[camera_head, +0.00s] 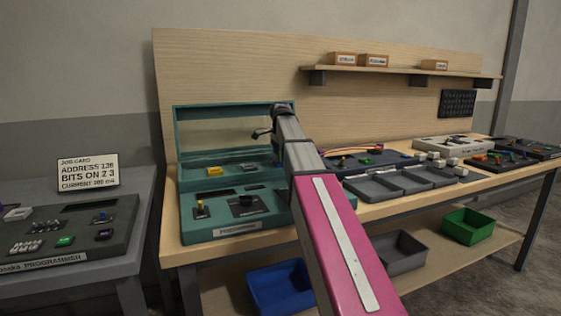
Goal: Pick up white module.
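Several small white blocks (436,162) sit at the right end of the grey compartment tray (372,190) on the wooden bench. Another white piece (17,213) lies on the programmer panel at the far left. I cannot tell which of these is the white module. My pink and grey arm reaches up across the middle of the view. My gripper (262,132) is a small dark shape at its far end, in front of the teal console's raised lid and well left of the white blocks. Its fingers are too small to read, and I see nothing in it.
The teal programmer console (215,222) stands open on the bench's left. Behind the tray are a dark board (372,160) and a pale box (445,143). Blue (280,288), grey (402,254) and green (468,227) bins sit below. A job card (88,173) stands at left.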

